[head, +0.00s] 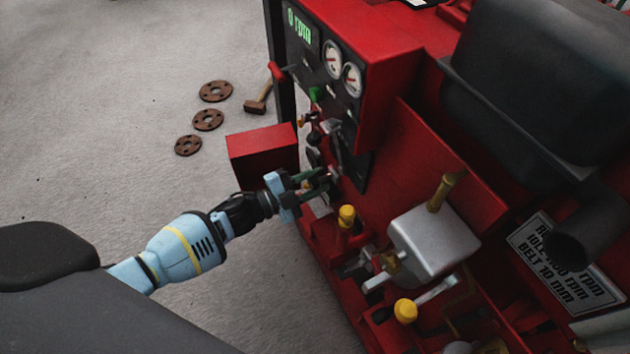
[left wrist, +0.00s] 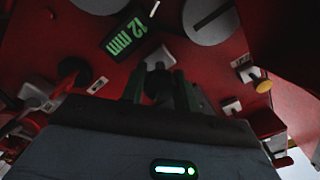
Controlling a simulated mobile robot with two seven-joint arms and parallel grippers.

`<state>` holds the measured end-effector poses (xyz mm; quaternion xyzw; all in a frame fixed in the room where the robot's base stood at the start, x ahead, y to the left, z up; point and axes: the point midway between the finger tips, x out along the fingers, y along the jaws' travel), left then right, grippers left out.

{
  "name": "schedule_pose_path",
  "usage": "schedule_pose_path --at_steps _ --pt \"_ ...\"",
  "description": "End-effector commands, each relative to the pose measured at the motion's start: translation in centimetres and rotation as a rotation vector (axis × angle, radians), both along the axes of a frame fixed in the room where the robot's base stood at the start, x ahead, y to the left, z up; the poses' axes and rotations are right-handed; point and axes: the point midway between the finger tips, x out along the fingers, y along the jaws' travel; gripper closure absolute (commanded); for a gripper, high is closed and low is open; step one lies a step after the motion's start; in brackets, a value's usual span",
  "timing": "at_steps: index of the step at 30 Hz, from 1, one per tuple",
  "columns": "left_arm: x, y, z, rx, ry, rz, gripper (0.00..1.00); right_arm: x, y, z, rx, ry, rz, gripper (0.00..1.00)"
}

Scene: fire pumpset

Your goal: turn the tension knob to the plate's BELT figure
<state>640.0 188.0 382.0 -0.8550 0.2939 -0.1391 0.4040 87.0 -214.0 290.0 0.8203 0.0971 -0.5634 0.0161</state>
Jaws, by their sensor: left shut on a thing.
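My left gripper (head: 326,181) reaches the lower front of the red pumpset (head: 388,70) from the left and is shut on a small dark knob. In the left wrist view the dark knob (left wrist: 157,62) shows between the greenish fingers of the left gripper (left wrist: 158,84); in the head view the fingers mostly hide it. A small display (left wrist: 124,37) just beyond the knob reads 12 mm in green. The plate (head: 565,262) at the right of the head view has a BELT line that appears to read 10 mm. My right gripper is not in view.
A panel with a 0 rpm readout (head: 299,24) and two round gauges (head: 333,59) is above the gripper. A red box (head: 262,152) stands out beside the arm. Yellow-capped handles (head: 405,311) stick up at the lower right. Rusty flanges (head: 208,120) and a hammer (head: 258,101) lie on the floor.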

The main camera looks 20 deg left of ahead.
Motion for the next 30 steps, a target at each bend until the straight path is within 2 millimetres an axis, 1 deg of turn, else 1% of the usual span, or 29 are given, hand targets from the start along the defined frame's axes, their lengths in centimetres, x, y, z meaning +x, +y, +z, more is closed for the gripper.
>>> schedule_pose_path --at_steps 1,12,23,30 --pt "-0.1 0.0 -0.2 0.036 -0.025 0.000 0.92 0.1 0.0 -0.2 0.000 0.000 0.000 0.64" --pt "-0.1 0.1 -0.3 0.314 -0.241 0.001 0.93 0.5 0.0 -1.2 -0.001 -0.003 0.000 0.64" --pt "-0.1 0.1 -0.3 0.579 -0.448 -0.001 0.93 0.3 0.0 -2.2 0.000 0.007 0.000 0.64" --pt "-0.1 0.1 -0.2 0.723 -0.559 0.000 0.93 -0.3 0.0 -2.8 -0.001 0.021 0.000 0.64"
